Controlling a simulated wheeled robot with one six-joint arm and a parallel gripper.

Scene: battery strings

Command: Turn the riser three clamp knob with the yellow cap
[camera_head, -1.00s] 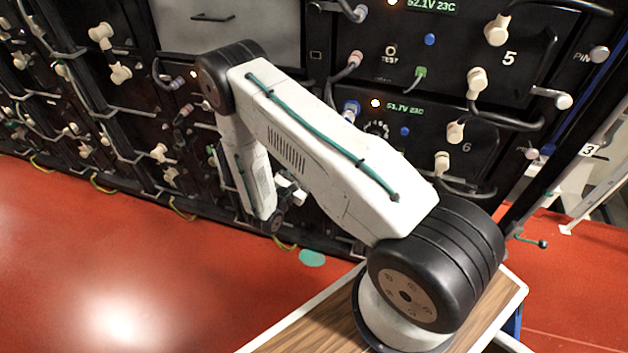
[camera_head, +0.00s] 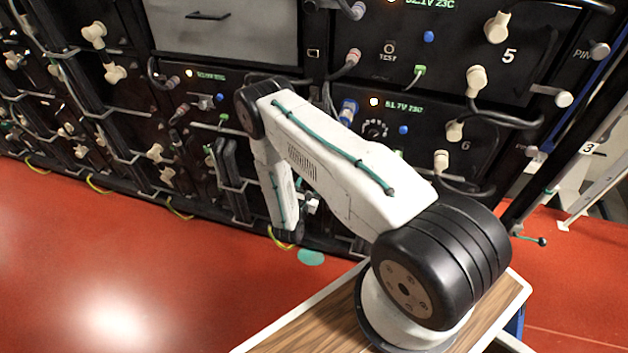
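I cannot make out a clamp knob with a yellow cap in this view. A small label "3" (camera_head: 588,148) shows on the white upright frame at the right edge. A green rod with a dark round end (camera_head: 530,239) sticks out low beside that frame. My arm reaches left from its base, and its forearm hangs down in front of the rack. A small pale piece (camera_head: 312,202) beside my wrist seems to be part of my gripper. The fingers are too small and too hidden to show whether they are open or shut.
A black battery rack (camera_head: 490,75) with cream plugs, cables and units marked 5 and 6 stands close behind my arm. Yellow-green wire loops (camera_head: 98,185) hang at its foot. The red floor (camera_head: 190,270) is clear at left. A wood-topped cart (camera_head: 300,335) carries my arm.

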